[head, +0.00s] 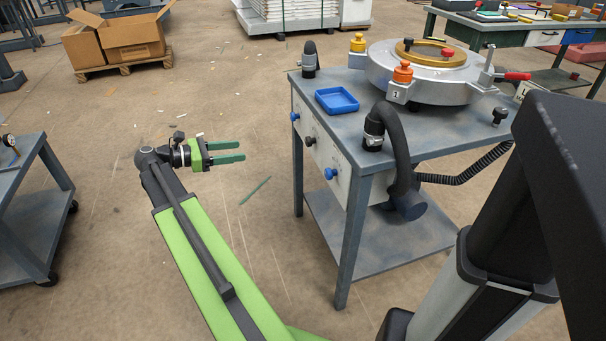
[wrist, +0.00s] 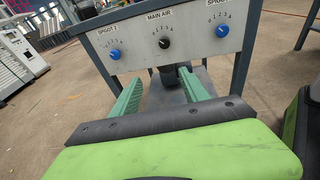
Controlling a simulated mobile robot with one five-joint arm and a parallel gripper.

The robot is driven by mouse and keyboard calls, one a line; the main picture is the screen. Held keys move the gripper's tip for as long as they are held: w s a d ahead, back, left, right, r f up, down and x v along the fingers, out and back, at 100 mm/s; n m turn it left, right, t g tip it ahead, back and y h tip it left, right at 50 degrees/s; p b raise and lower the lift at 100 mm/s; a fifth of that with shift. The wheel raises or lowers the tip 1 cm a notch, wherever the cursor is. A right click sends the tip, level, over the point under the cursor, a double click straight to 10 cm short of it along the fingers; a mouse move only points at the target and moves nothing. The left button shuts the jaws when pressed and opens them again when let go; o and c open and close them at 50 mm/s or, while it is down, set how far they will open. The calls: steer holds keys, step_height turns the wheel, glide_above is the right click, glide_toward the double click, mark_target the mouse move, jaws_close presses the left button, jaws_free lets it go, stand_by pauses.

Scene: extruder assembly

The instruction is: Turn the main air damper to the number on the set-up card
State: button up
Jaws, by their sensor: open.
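The main air damper is a black knob (wrist: 164,43) under the label MAIN AIR on the white front panel (wrist: 190,47); a number scale runs beside it. I cannot read its setting. In the head view it is the dark middle knob (head: 310,141). My gripper (head: 243,151) is open and empty, with green fingers, to the left of the panel and apart from it. In the wrist view the gripper (wrist: 160,76) points towards the panel, its fingertips below the knob in the picture. I cannot make out a readable set-up card.
Blue knobs flank the black one: SPIGOT 2 (wrist: 115,56) on the left and another (wrist: 222,31) on the right. The grey table (head: 440,130) carries a blue tray (head: 337,100) and a round metal die (head: 430,75). A cart (head: 35,205) stands at left; floor between is open.

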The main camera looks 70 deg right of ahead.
steer(key=s+d+f+g+b, duration=0.3)
steer(key=d+b, duration=0.1)
glide_toward(306, 141)
steer(key=shift+n, duration=0.4)
steer(key=x, duration=0.9)
steer(key=shift+c, duration=0.3)
